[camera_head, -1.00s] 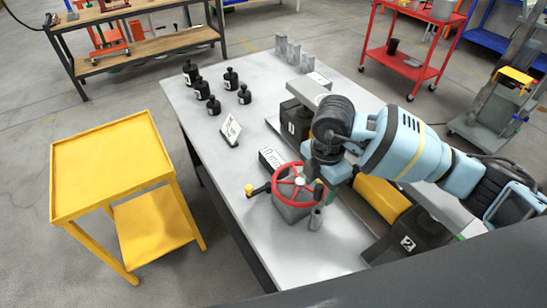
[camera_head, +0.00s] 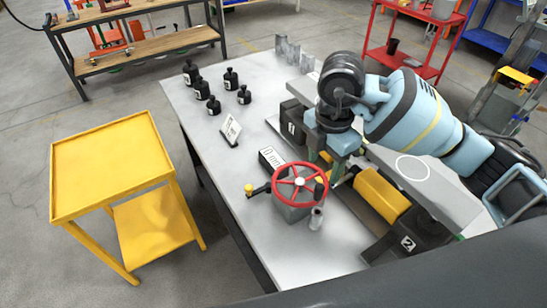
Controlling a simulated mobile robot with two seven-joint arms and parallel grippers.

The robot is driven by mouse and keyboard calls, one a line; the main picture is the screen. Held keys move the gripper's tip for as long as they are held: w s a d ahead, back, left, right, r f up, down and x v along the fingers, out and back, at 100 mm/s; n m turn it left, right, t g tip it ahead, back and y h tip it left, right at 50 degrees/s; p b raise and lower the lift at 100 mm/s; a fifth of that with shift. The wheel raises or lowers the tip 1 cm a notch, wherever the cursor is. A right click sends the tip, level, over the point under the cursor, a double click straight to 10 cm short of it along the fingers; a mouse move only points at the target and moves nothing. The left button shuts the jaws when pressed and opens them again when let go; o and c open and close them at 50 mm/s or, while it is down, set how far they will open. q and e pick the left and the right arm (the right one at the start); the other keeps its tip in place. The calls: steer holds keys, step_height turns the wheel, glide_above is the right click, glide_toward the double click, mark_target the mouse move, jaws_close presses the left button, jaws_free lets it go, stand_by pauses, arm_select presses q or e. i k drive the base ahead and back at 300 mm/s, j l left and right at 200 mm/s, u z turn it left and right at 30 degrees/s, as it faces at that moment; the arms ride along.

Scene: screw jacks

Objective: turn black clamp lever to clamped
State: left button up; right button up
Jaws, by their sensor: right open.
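A red handwheel (camera_head: 301,167) with a grey hub sits on a grey screw-jack body (camera_head: 290,212) on the light table. A short black lever with a yellow knob (camera_head: 249,188) sticks out from the left side of the body; I cannot tell for certain whether it is the clamp lever. A dark upright handle (camera_head: 320,186) stands at the wheel's right rim. My right gripper (camera_head: 336,181) is open, pointing down just right of the wheel, with its fingertips partly hidden. It appears empty. My left gripper is out of view.
Several black weights (camera_head: 215,105) and a white sign (camera_head: 231,130) stand at the table's back left. A yellow block (camera_head: 382,195) lies right of the wheel, beneath my right arm. A yellow cart (camera_head: 110,165) stands left. The table's left front is clear.

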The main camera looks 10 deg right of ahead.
mark_target(248, 188)
steer(key=k+j, duration=0.65)
steer(key=k, duration=0.25)
